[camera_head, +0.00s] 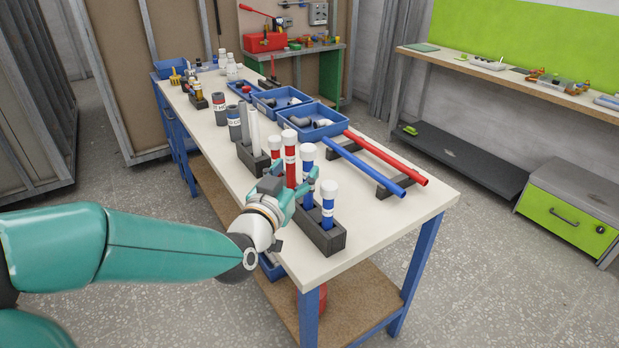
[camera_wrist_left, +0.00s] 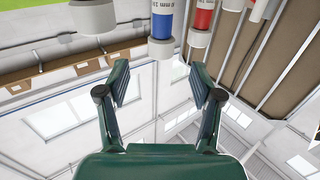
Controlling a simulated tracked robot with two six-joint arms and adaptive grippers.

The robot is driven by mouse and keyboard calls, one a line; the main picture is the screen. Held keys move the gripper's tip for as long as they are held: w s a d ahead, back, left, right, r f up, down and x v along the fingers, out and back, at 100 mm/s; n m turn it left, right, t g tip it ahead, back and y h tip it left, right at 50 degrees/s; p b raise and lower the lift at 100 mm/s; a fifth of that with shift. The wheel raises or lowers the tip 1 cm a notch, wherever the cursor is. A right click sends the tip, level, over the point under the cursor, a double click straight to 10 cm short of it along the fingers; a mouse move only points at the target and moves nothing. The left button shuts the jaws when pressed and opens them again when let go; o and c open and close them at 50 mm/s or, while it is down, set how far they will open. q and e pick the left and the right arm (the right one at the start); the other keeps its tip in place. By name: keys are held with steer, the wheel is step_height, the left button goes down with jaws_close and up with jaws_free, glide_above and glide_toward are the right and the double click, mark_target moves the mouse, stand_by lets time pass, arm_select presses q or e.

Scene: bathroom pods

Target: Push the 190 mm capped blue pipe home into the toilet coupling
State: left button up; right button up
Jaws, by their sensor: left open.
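Two blue pipes with white caps stand upright in a dark rack (camera_head: 322,238) at the near end of the bench: a farther blue pipe (camera_head: 308,170) and a nearer blue pipe (camera_head: 328,207). I cannot read which is 190 mm. My left gripper (camera_head: 304,187) is at the rack, close to the farther blue pipe. In the left wrist view its fingers (camera_wrist_left: 160,88) are open with nothing between them. A white-capped blue-labelled pipe (camera_wrist_left: 162,22) is ahead of the gap. The toilet coupling and my right gripper are not in view.
Red capped pipes (camera_head: 290,165) stand just behind my gripper. A long blue pipe (camera_head: 365,168) and a long red pipe (camera_head: 385,158) lie on supports to the right. Blue trays (camera_head: 312,131) hold fittings. The bench's near right corner (camera_head: 420,205) is clear.

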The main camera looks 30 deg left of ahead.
mark_target(305, 157)
arm_select(q)
steer(key=x, duration=0.3)
steer(key=shift+w+a+p, duration=0.15)
steer(key=shift+w+p, duration=0.25)
steer(key=shift+p, duration=0.05)
steer(key=p+x, duration=0.1)
steer(key=x, duration=0.3)
steer(key=shift+w+f, duration=0.1)
steer(key=shift+w, duration=0.1)
jaws_close()
